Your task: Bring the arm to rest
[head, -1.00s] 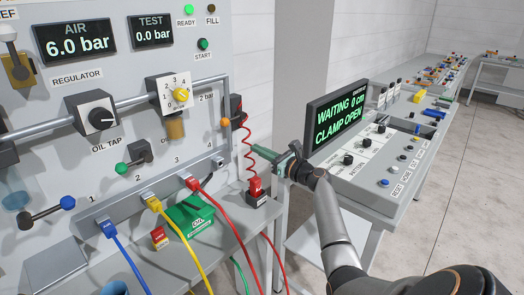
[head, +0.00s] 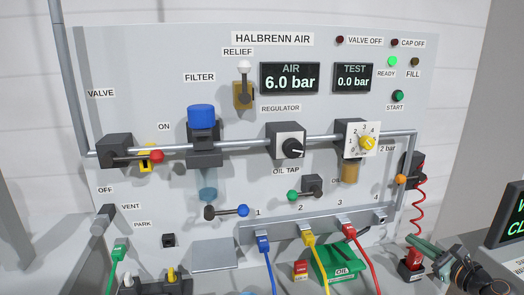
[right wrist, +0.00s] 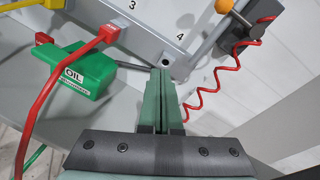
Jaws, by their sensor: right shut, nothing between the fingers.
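My right gripper (head: 413,242) shows at the lower right of the head view, its green fingers pointing left toward the panel's right end. In the right wrist view the green fingers (right wrist: 163,72) are together with nothing between them. Their tips overlap the picture of the manifold rail near port 4 (right wrist: 166,61); I cannot tell the gap. My right arm (head: 475,278) runs off the lower right corner. My left gripper is not in view.
The air panel (head: 120,60) carries a regulator (head: 287,141), a valve with a red knob (head: 157,156) and displays. Blue (head: 264,245), yellow (head: 310,242) and red (head: 352,235) hoses hang from ports. A green oil box (head: 335,262) and coiled red cord (head: 418,212) are near the gripper.

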